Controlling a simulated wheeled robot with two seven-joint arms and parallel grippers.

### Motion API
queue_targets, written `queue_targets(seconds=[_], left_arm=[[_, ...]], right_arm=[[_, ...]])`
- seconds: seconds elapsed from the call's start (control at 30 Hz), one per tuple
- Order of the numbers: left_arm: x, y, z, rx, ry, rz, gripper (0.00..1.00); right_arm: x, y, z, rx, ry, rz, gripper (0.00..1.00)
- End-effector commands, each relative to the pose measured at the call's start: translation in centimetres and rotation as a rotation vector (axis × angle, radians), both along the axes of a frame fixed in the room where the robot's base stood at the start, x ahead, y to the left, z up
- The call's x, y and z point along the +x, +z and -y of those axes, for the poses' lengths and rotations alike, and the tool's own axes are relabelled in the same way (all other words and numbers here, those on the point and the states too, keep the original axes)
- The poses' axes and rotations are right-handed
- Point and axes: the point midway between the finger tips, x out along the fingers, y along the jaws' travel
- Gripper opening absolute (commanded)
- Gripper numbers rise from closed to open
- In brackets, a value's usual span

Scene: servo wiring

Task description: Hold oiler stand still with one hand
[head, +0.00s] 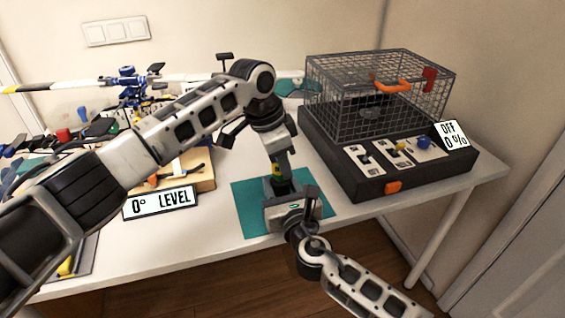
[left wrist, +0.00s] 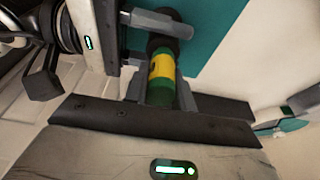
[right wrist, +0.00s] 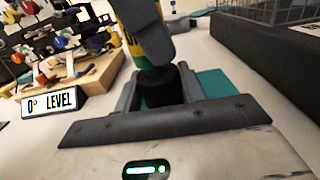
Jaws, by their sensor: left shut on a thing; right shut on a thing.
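The oiler is a green bottle with a yellow label (head: 276,169). It stands upright with its lower end in or against the dark round stand (head: 281,187) on the teal mat. My left gripper (head: 279,162) comes down from above and is shut on the oiler, which also shows in the left wrist view (left wrist: 162,75). My right gripper (head: 284,192) comes from the front, low over the mat, and is shut around the stand, seen between its fingers in the right wrist view (right wrist: 160,87). The fingers hide part of both things.
The teal mat (head: 250,214) lies near the table's front edge. A wire cage on a black box (head: 345,155) with switches and an "OFF 0 %" sign stands right. A helicopter model (head: 128,80) and a "0° LEVEL" sign (head: 160,202) are left, partly behind my left arm.

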Motion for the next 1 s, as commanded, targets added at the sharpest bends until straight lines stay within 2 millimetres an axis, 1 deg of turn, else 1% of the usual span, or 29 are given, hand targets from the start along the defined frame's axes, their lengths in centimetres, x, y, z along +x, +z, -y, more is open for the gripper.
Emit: queue_targets(seconds=[0.03, 1.0], left_arm=[[0.0, 0.2, 0.0, -0.001, -0.001, 0.001, 0.01], [0.0, 2.1, 0.1, -0.001, -0.001, 0.001, 0.01]], right_arm=[[-0.2, -0.3, -0.1, -0.001, 0.004, -0.006, 0.16], [-0.2, -0.3, -0.1, -0.001, 0.004, -0.006, 0.16]])
